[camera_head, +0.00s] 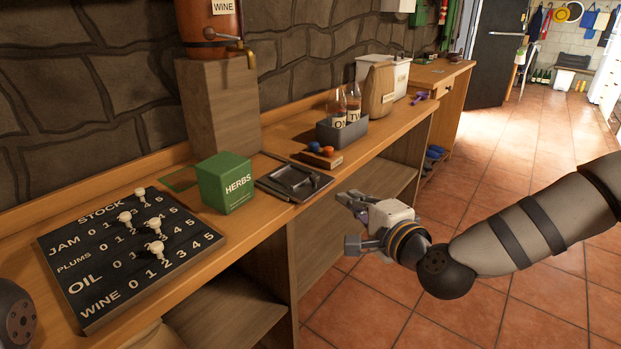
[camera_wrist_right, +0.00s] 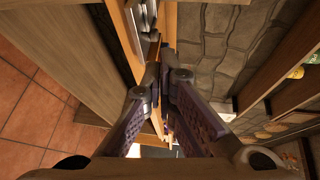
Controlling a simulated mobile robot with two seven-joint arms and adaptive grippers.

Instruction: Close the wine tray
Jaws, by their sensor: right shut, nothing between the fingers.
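A flat dark metal tray (camera_head: 293,178) with a raised handle bar lies on the wooden counter, right of the green herbs box; I see no label on it and cannot tell how far open it is. A wine barrel (camera_head: 208,28) with a tap stands on a wooden block behind it. My right gripper (camera_head: 350,202) is shut and empty, off the counter's front edge, right of and apart from the tray. In the right wrist view its fingertips (camera_wrist_right: 162,75) meet beside the counter edge. My left gripper is not in view.
The herbs box (camera_head: 226,183) stands just left of the tray. A stock board (camera_head: 130,250) with white pegs lies further left. Right of the tray are a small block with coloured knobs (camera_head: 320,157) and a grey bottle caddy (camera_head: 342,131). The tiled floor is clear at right.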

